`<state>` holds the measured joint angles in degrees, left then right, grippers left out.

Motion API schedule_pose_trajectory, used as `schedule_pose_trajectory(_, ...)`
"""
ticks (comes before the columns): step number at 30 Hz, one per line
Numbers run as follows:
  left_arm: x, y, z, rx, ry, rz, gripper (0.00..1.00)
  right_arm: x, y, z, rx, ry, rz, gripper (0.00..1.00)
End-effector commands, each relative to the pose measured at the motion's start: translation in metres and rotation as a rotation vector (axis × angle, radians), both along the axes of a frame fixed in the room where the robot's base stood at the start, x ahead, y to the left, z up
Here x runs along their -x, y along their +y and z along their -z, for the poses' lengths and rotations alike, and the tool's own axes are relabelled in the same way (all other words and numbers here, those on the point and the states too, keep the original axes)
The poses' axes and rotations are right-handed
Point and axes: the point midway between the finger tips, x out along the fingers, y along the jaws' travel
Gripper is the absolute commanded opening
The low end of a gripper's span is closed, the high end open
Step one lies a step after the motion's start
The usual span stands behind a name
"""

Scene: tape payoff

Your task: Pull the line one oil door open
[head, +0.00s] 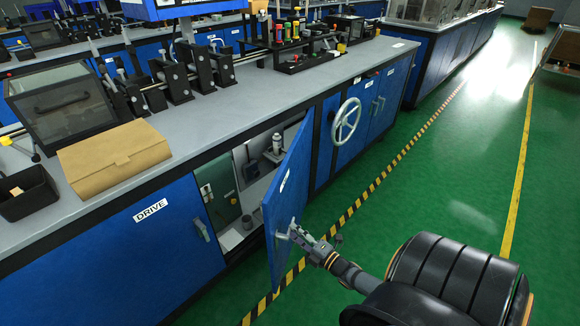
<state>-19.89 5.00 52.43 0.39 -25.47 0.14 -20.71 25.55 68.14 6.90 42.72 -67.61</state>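The blue cabinet door (286,205), which I take to be the line one oil door, stands swung well out from the cabinet front. Its white label is seen too steeply to read. My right gripper (293,231) is at the door's pale handle (282,236), low on its outer face, and looks closed around it; the fingertips are small here. Behind the door the open compartment (240,202) shows a grey bottle-like part (277,144) on a shelf, a dark green panel and a small dark cup. My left gripper is not in view.
The DRIVE door (126,250) left of the opening is closed. A white handwheel (346,120) sticks out from the cabinet right of the door. A striped yellow-black floor line (361,196) runs beside the cabinet. The green floor (455,150) to the right is clear.

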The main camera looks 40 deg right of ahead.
Motion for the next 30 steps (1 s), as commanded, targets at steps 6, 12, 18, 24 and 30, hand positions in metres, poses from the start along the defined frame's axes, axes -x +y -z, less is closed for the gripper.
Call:
schedule_pose_trajectory(6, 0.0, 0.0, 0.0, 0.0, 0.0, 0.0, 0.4, 0.055, -0.004, 0.001, 0.0, 0.005, 0.0, 0.38)
schedule_pose_trajectory(12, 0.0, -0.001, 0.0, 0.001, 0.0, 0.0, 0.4, 0.082, -0.006, 0.0, 0.0, 0.002, 0.0, 0.38)
schedule_pose_trajectory(18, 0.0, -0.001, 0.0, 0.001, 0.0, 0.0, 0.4, 0.087, -0.007, 0.0, 0.0, 0.001, 0.001, 0.38)
schedule_pose_trajectory(24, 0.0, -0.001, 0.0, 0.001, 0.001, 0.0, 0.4, 0.087, -0.007, 0.0, 0.0, 0.001, 0.001, 0.27)
schedule_pose_trajectory(30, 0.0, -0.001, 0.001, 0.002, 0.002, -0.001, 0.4, 0.079, 0.0, 0.005, -0.008, 0.018, -0.009, 0.0)
